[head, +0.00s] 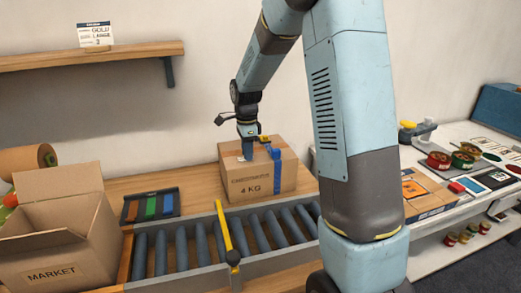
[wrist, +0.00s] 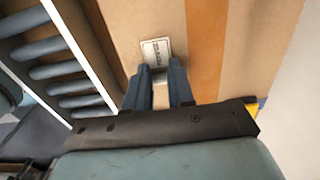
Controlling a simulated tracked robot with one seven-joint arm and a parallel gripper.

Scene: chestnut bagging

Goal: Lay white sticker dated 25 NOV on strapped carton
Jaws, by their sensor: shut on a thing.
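The carton (head: 258,187), marked 4 KG, stands closed on the wooden bench behind the roller conveyor. A blue strip runs down its front near the right edge. My gripper (head: 248,155) is over the carton's top, pointing down. In the wrist view my gripper (wrist: 163,75) is shut on the white sticker (wrist: 155,50), which shows at the fingertips with dark print too small to read. The carton's brown top (wrist: 260,45) lies behind the sticker, with an orange-brown tape band to its right. Whether the sticker touches the carton I cannot tell.
An open box marked MARKET (head: 55,272) stands at left. A tray with coloured strips (head: 152,205) lies left of the carton. The roller conveyor (head: 190,245) with a yellow bar (head: 224,228) runs in front. A side table (head: 460,130) at right holds bowls and cards.

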